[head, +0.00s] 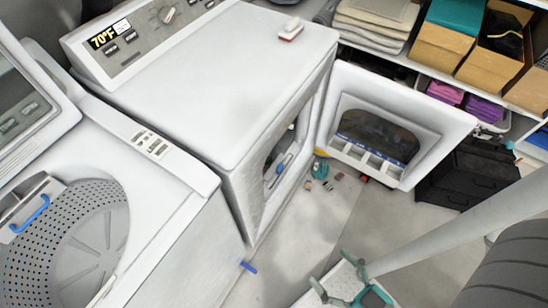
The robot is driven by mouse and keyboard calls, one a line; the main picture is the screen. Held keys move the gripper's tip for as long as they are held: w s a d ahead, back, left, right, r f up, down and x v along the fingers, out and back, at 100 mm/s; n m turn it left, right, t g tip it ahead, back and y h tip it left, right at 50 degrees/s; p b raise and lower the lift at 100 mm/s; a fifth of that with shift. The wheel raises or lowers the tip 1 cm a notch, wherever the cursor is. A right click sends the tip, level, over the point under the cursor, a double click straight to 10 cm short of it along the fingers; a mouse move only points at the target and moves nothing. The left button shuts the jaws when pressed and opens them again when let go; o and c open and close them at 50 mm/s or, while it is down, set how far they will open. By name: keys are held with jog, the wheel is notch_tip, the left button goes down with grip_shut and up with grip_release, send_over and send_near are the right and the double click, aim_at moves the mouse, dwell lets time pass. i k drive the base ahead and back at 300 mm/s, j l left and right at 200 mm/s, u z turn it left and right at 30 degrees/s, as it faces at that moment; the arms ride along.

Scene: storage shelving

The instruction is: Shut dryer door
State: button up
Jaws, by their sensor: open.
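The dryer (215,75) is the white machine in the middle of the head view, with a control panel along its back. Its door (455,120) stands wide open, swung out to the right from the front opening (280,160). The inner face of the door shows a dark recess. My gripper (340,280) is at the bottom, right of centre, over the floor. It is open, and I see nothing between its fingers. It is apart from the door, nearer to me and below it in the picture.
A washer (150,215) with its lid up and drum showing stands to the left. Shelves with folded cloths (375,20) and cardboard boxes (445,45) line the back right. A dark drawer box (470,175) sits behind the door. Small items (320,170) lie on the floor below the door.

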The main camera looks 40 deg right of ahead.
aim_at(416, 129)
jog(key=k, duration=0.2)
jog(key=l+u, duration=0.15)
jog(key=l, duration=0.4)
jog(key=l+u, duration=0.1)
jog(key=l, duration=0.5)
jog(key=l+u, duration=0.15)
jog(key=l, duration=0.4)
jog(key=k+l+u, duration=0.15)
jog(key=l, duration=0.4)
jog(key=k+l+u, duration=0.1)
jog(key=l, duration=0.45)
jog(key=i+j+z, duration=0.15)
jog(key=j+z, duration=0.3)
jog(key=z, duration=0.25)
jog(key=j+z, duration=0.15)
jog(key=z, duration=0.2)
jog(key=j+z, duration=0.15)
jog(key=z, duration=0.2)
jog(key=l+z, duration=0.25)
jog(key=z, duration=0.25)
jog(key=k+l+z, duration=0.1)
jog(key=l+z, duration=0.2)
jog(key=z, duration=0.15)
jog(key=l+z, duration=0.25)
jog(key=z, duration=0.25)
jog(key=k+j, duration=0.1)
jog(key=j, duration=0.2)
